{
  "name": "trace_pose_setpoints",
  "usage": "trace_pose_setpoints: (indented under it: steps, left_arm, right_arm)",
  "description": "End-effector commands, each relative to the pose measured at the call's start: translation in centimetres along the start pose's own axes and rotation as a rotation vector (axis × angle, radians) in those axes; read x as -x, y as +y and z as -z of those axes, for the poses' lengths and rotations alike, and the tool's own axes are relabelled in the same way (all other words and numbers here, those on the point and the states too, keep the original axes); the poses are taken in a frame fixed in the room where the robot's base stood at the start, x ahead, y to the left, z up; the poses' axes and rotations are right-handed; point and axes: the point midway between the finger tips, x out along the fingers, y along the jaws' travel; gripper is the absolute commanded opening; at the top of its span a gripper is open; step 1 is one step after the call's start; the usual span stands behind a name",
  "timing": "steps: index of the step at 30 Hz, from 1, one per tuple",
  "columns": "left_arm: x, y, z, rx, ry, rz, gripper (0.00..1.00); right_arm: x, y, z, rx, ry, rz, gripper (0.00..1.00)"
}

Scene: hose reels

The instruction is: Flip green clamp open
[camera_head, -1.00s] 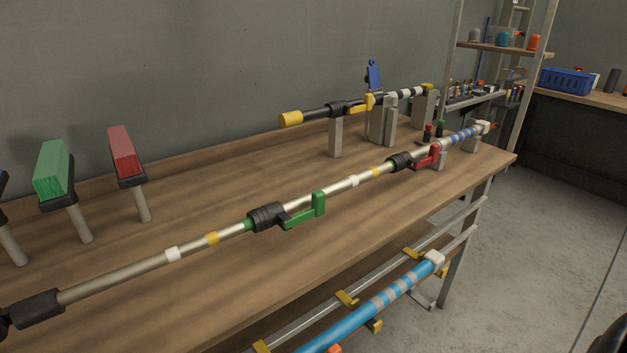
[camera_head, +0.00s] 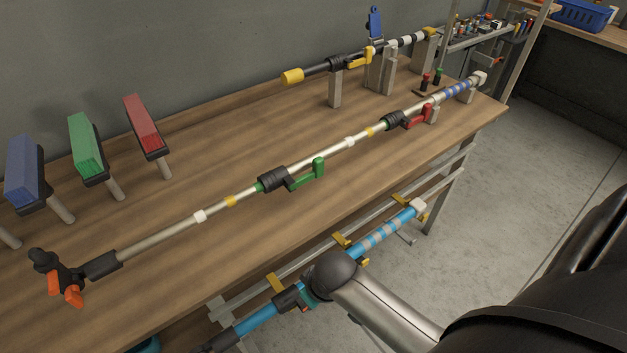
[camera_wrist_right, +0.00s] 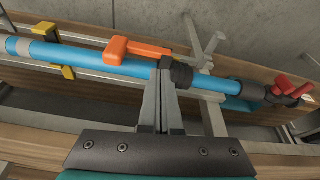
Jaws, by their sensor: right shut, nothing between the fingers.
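The green clamp (camera_head: 308,174) sits beside a black collar (camera_head: 272,179) on the long silver pole on the bench. Its lever lies along the pole, with the end tab sticking up. My right arm reaches in from the right in the head view, below the bench edge and well away from the green clamp. In the right wrist view my right gripper (camera_wrist_right: 163,85) is shut and empty. Its fingertips are close to the blue pole (camera_wrist_right: 100,62), by the orange clamp (camera_wrist_right: 138,49) and its black collar (camera_wrist_right: 181,74); contact is unclear. My left gripper is out of view.
A red clamp (camera_head: 420,117) is farther along the silver pole. Blue (camera_head: 25,170), green (camera_head: 86,145) and red (camera_head: 144,122) blocks stand on posts at left. A yellow-ended black pole (camera_head: 293,76) rests on supports behind. The bench top (camera_head: 200,265) in front is mostly clear.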

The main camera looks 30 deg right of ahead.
Motion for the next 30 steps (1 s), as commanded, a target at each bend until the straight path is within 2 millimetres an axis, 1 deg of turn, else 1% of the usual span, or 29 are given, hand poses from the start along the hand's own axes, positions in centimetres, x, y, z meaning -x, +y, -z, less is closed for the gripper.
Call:
trace_pose_setpoints:
  steps: [1,2,3,5,6,8,9,11,12,15,18,22,26,30]
  left_arm:
    - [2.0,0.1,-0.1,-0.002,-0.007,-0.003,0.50]
    - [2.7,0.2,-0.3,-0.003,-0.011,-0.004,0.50]
    - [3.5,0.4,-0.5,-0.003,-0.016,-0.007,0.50]
    - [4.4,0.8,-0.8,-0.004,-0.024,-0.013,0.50]
    - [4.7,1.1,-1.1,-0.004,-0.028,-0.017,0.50]
    - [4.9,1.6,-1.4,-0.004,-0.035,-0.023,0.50]
    - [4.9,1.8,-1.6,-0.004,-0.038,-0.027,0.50]
    - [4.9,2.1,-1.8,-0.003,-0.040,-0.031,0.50]
    - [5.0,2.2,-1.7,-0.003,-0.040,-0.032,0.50]
    - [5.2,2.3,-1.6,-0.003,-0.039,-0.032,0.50]
    - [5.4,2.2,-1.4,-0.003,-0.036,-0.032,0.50]
    - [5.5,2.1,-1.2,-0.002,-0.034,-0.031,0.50]
    - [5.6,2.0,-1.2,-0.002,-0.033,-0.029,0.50]
    - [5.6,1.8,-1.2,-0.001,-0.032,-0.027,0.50]
  right_arm:
    - [3.5,0.8,3.6,0.019,0.022,0.003,0.00]
    - [5.0,1.0,5.1,0.030,0.026,0.010,0.00]
    - [6.9,1.4,7.0,0.044,0.030,0.016,0.00]
    - [9.3,2.1,9.6,0.065,0.029,0.021,0.00]
    - [10.3,2.9,11.1,0.072,0.026,0.021,0.00]
    - [11.2,4.2,13.0,0.075,0.019,0.018,0.00]
    - [11.6,5.2,14.3,0.071,0.017,0.013,0.00]
    - [12.2,7.0,16.2,0.057,0.013,0.004,0.00]
    - [12.9,8.2,17.4,0.045,0.012,-0.001,0.00]
    - [14.9,11.4,20.4,0.005,0.013,-0.016,0.00]
    - [17.2,14.3,22.8,-0.041,0.018,-0.026,0.00]
    - [19.8,17.0,24.9,-0.094,0.027,-0.031,0.00]
    - [21.2,18.4,25.8,-0.124,0.032,-0.031,0.00]
    - [21.6,18.8,26.1,-0.134,0.034,-0.029,0.00]
